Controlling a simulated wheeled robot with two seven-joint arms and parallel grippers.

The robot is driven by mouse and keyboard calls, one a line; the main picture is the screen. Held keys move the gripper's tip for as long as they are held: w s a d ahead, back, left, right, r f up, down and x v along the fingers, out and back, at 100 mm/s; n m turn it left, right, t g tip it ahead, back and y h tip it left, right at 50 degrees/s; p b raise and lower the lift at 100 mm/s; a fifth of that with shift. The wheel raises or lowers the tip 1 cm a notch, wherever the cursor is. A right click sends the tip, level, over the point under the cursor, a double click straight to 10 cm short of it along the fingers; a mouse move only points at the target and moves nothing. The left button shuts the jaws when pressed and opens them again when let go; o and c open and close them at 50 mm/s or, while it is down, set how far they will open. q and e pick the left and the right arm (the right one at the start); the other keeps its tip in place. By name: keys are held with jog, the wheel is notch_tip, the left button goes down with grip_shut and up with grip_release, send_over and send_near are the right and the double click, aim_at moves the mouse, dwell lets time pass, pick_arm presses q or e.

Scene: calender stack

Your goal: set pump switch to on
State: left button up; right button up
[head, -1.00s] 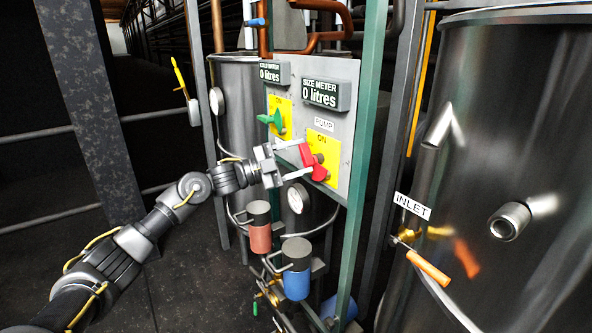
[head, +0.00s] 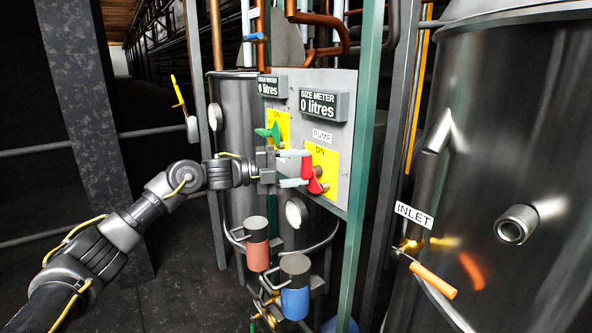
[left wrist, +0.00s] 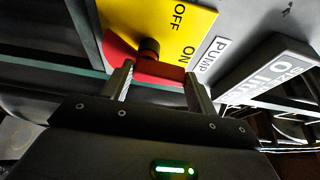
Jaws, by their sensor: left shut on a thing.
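The pump switch is a red handle (head: 312,177) on a yellow plate (head: 329,160) under the PUMP label (head: 322,135) on the grey panel. My left gripper (head: 298,169) reaches in from the left, with its fingers on the red handle. In the left wrist view, the red handle (left wrist: 158,72) sits between the two fingers (left wrist: 158,84), which are shut on it. The yellow plate in that view (left wrist: 192,20) reads OFF and ON. In the head view, the handle looks near upright, its upper end just left of ON. My right gripper is not in view.
A green switch (head: 270,132) on another yellow plate is just left of the pump switch. The size meter (head: 322,104) above reads 0 litres. A green post (head: 357,165) borders the panel on the right. The orange-handled inlet valve (head: 433,281) is by the large tank (head: 520,130).

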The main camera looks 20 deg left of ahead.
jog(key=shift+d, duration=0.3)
pick_arm(q)
jog(key=o, duration=1)
jog(key=b+v, duration=0.3)
jog(key=v, duration=0.7)
jog(key=shift+s+a, duration=0.15)
jog(key=shift+a, duration=0.25)
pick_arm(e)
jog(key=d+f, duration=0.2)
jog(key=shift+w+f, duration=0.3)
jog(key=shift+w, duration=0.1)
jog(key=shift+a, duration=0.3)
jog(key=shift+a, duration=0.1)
